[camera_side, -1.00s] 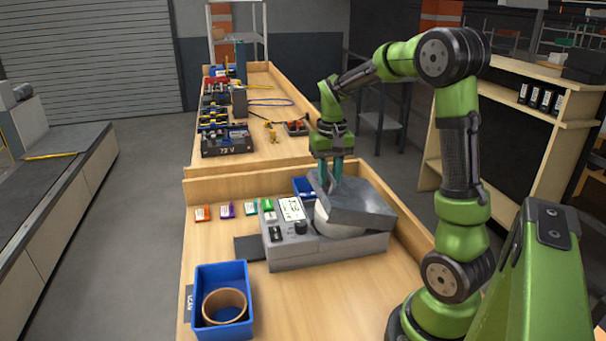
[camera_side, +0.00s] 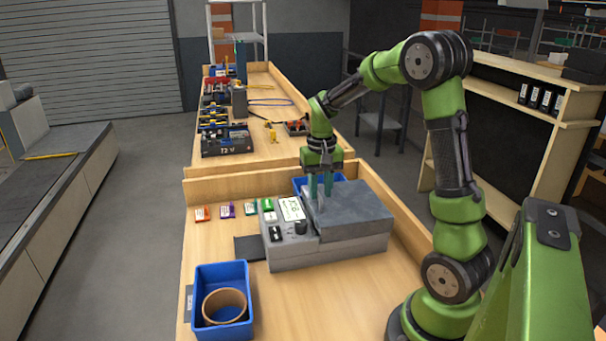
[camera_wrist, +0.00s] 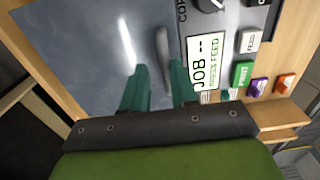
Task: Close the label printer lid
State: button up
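The label printer (camera_side: 335,256) is a grey box on the wooden bench in the side view. Its grey lid (camera_side: 350,212) lies flat over the body, and no opening or roll shows. The lid also fills the left of the wrist view (camera_wrist: 75,50), with a raised handle bar (camera_wrist: 163,62) near its edge by the display (camera_wrist: 205,62). My gripper (camera_side: 320,198) points down over the lid's left edge. In the wrist view its two teal fingers (camera_wrist: 160,75) are apart, one on each side of the handle's end. I cannot tell whether they touch the lid.
A blue bin (camera_side: 250,290) holding a brown ring (camera_side: 224,305) stands at the front left. Another blue bin (camera_side: 300,184) is behind the printer. Several small coloured labelled blocks (camera_side: 226,210) lie left of it. A low wooden wall (camera_side: 395,215) runs along the right.

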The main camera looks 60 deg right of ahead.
dwell(0.3)
notch_tip(320, 180, up, 7)
dwell(0.8)
jog(key=shift+w, duration=0.1)
jog(key=shift+s+a+f+t, duration=0.15)
jog(key=shift+a+f+t, duration=0.1)
jog(key=shift+a, duration=0.25)
jog(key=shift+s+a+f+t, duration=0.15)
jog(key=shift+a+f, duration=0.05)
jog(key=shift+a, duration=0.3)
jog(key=s+a+r+n+t, duration=0.1)
jog(key=s+a+t, duration=0.1)
jog(key=a, duration=0.4)
jog(key=s+a+r+n+t+y, duration=0.1)
jog(key=s+a+r+n+t, duration=0.1)
jog(key=s+a, duration=0.2)
jog(key=s+a+r+n+t+y, duration=0.1)
jog(key=s+a+r+n+t, duration=0.1)
jog(key=a, duration=0.7)
jog(key=shift+s+a, duration=0.15)
jog(key=shift+s, duration=0.65)
jog(key=shift+c, duration=0.4)
